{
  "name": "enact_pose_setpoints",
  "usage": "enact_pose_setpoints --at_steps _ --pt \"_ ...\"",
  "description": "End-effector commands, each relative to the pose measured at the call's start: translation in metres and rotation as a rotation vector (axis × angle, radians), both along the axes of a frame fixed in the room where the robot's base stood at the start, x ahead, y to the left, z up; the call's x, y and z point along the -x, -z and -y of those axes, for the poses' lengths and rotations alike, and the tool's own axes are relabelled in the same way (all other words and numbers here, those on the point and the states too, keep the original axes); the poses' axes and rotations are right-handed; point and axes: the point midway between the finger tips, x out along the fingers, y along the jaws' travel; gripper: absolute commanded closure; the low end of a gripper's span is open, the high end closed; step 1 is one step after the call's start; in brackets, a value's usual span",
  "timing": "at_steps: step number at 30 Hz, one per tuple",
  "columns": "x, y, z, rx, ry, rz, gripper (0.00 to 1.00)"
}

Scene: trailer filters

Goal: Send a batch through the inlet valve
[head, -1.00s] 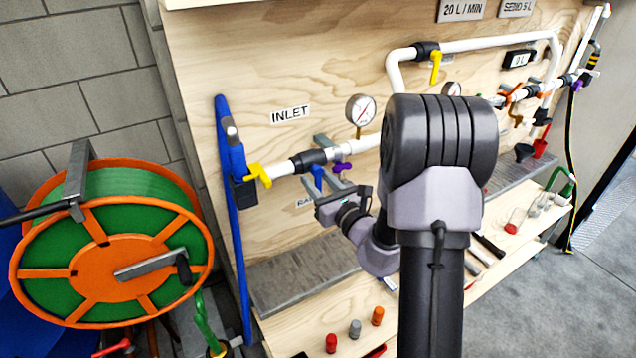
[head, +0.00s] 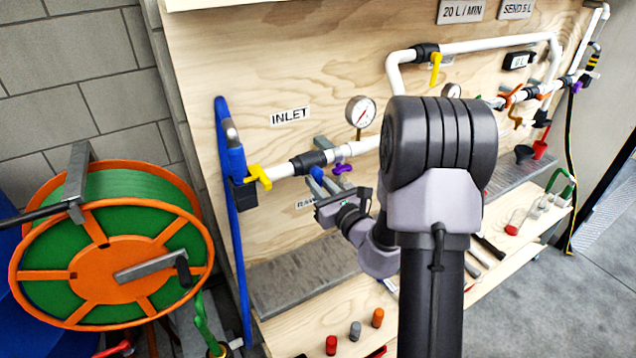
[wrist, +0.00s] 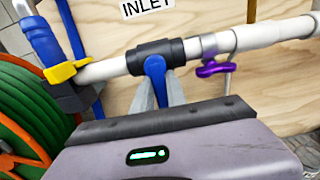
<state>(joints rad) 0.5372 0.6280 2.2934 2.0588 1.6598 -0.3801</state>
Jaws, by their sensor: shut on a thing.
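The inlet valve is a black body (head: 308,161) on the white pipe below the INLET sign (head: 290,117). In the wrist view the black body (wrist: 155,56) has a blue lever (wrist: 156,80) hanging down from it. My gripper (wrist: 157,92) has its two grey fingers on either side of this lever, shut on it. In the head view my gripper (head: 322,172) reaches the board just under the valve, and the blue lever (head: 316,173) shows partly between its fingers. A plate reading SEND 5 L (head: 516,8) and a small display (head: 519,60) are farther right; its digits are hard to read.
A yellow lever (head: 259,176) sits left on the pipe, a purple handle (head: 343,168) right of the valve. A gauge (head: 360,111) stands above. A hose reel (head: 110,250) is at the left. Small cylinders stand on the lower shelf (head: 320,310). My arm hides the board's middle.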

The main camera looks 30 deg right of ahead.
Motion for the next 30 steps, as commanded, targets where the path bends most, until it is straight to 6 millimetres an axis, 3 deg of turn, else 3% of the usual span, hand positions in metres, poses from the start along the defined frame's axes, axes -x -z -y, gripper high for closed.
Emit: enact_pose_setpoints --at_steps 26,30 --pt "0.0003 0.0009 0.0 0.004 0.0 -0.001 1.0" --pt "0.0 0.0054 0.0057 0.201 0.001 0.01 1.0"
